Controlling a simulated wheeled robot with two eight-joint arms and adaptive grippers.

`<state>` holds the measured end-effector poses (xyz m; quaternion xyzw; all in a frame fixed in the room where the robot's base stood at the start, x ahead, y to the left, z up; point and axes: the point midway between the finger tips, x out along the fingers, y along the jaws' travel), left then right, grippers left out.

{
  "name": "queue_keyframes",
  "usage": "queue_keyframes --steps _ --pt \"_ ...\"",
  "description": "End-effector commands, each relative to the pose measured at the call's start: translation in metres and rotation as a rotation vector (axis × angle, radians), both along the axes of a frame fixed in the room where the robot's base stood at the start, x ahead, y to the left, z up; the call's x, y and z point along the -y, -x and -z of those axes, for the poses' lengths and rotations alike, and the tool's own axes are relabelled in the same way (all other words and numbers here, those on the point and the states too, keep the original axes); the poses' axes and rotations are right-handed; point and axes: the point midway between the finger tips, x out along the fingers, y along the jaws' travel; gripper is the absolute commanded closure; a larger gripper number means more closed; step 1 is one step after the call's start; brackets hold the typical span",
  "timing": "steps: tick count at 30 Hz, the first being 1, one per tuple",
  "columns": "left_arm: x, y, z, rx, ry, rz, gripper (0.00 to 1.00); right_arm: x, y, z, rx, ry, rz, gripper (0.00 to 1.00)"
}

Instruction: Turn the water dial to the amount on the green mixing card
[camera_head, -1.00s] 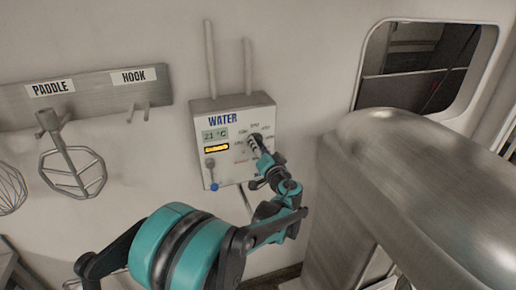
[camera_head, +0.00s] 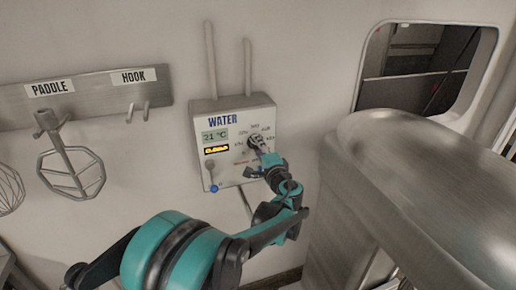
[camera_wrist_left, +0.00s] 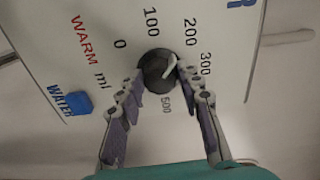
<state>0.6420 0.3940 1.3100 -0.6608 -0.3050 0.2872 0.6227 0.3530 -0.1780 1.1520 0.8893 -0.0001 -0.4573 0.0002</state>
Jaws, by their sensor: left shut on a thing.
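The water dial (camera_head: 255,140) is a dark round knob on the white water box (camera_head: 198,120) on the wall. In the left wrist view the dial (camera_wrist_left: 158,71) has a white pointer mark aimed up and right, roughly toward 200; its exact setting is hard to read. Printed labels around it include 0, 100, 200, 300 and 500 ml. My left gripper (camera_head: 261,148) reaches the dial from below right. Its two fingers, also in the left wrist view (camera_wrist_left: 164,80), are closed on the dial's sides. The green mixing card and my right gripper are not in view.
The box carries a 21 °C display (camera_head: 215,135), a small yellow display (camera_head: 216,150) and a blue button (camera_head: 214,188). A large metal machine (camera_head: 420,190) stands close on the right.

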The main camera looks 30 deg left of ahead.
Motion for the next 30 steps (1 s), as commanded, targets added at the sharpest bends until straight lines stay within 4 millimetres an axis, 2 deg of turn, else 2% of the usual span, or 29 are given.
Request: queue_keyframes --steps 20,21,23,30 --pt "0.0011 -0.0002 0.0009 -0.046 -0.037 0.003 0.94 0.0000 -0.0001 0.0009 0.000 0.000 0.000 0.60" --pt "0.0012 -0.0003 0.0008 -0.045 -0.036 0.003 0.57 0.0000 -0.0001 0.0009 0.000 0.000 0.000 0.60" --pt "0.0011 -0.0002 0.0009 -0.046 -0.037 0.002 0.43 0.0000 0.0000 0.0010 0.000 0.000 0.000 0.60" --pt "0.0005 0.0000 0.0005 -0.045 -0.038 0.001 0.43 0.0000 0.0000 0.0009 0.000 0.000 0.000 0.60"
